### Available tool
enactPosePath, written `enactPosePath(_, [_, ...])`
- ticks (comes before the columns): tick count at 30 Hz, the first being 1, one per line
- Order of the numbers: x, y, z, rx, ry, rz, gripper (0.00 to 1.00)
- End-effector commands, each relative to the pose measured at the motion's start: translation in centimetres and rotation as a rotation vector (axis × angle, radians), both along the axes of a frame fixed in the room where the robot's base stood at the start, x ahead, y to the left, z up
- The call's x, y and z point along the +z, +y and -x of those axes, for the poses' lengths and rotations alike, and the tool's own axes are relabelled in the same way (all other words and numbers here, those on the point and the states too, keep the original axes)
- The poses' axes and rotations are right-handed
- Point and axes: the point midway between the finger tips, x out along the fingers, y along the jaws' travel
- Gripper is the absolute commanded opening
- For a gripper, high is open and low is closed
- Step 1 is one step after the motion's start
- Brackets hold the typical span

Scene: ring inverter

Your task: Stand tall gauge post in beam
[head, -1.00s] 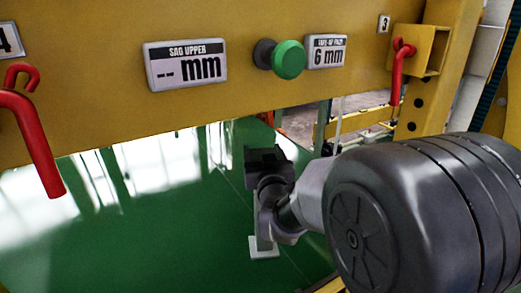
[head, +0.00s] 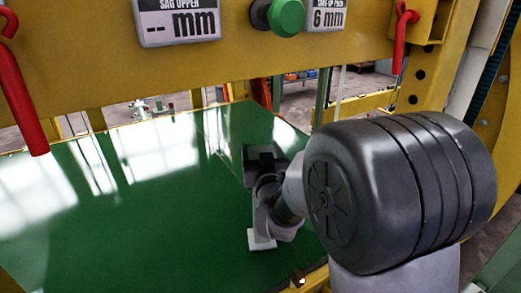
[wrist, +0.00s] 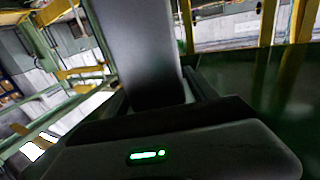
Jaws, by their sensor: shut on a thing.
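The tall gauge post shows in the wrist view as a broad pale-grey upright slab (wrist: 135,55) between the jaws of my gripper (wrist: 145,110). In the head view my gripper (head: 264,160) is small and dark, over the green surface and below the yellow beam (head: 230,55). A pale foot of the post (head: 262,240) shows below the gripper; my wrist hides most of the rest. I cannot tell whether the foot touches the green surface. My gripper is shut on the post.
Red hooked handles hang at left (head: 18,90) and right (head: 401,40). The shiny green surface (head: 130,220) is clear at left.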

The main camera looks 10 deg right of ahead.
Motion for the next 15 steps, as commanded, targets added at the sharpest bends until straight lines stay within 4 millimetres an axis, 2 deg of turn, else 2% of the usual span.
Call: enactPosePath(15, [-0.7,0.01,-0.02,0.0,-0.002,0.0,0.0])
